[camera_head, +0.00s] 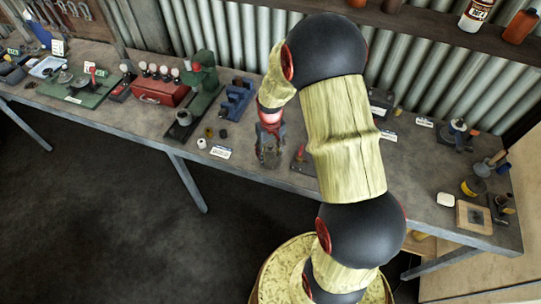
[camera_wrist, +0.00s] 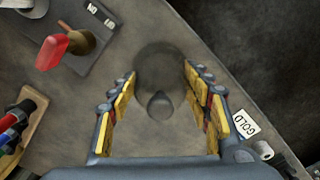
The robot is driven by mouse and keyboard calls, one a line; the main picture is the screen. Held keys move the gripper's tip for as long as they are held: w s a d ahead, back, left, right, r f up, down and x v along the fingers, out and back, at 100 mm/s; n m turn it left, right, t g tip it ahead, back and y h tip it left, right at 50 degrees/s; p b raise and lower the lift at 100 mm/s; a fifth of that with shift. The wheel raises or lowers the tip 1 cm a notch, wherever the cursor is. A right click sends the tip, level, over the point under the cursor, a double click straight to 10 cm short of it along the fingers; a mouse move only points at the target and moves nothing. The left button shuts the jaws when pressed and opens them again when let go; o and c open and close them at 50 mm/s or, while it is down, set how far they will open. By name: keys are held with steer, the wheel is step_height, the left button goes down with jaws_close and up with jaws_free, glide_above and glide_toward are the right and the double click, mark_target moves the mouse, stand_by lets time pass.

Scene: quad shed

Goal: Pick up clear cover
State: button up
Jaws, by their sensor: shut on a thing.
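The clear cover (camera_wrist: 165,72) is a smoky see-through dome with a round knob in the wrist view. It sits between the yellow-padded fingers of my gripper (camera_wrist: 158,105). In the head view my gripper (camera_head: 270,136) points down over the workbench (camera_head: 250,172), and the cover shows faintly below it (camera_head: 269,158). My gripper is shut on the cover. I cannot tell whether the cover's rim touches the bench.
A red-handled lever (camera_wrist: 54,50) on a dark plate stands close by. A blue rack (camera_head: 236,98) and green press (camera_head: 200,85) stand behind left. The bench's front edge is near.

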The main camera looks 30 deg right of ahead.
mark_target(270, 145)
steer(key=shift+c, duration=1.2)
steer(key=shift+r, duration=0.5)
step_height(270, 145, up, 2)
steer(key=shift+r, duration=0.2)
steer(key=s+d+r+p, duration=0.1)
steer(key=s+d+r, duration=0.2)
steer(key=s+r, duration=0.6)
steer(key=s, duration=0.4)
steer(key=shift+s+r+p, duration=0.35)
steer(key=shift+p, duration=0.05)
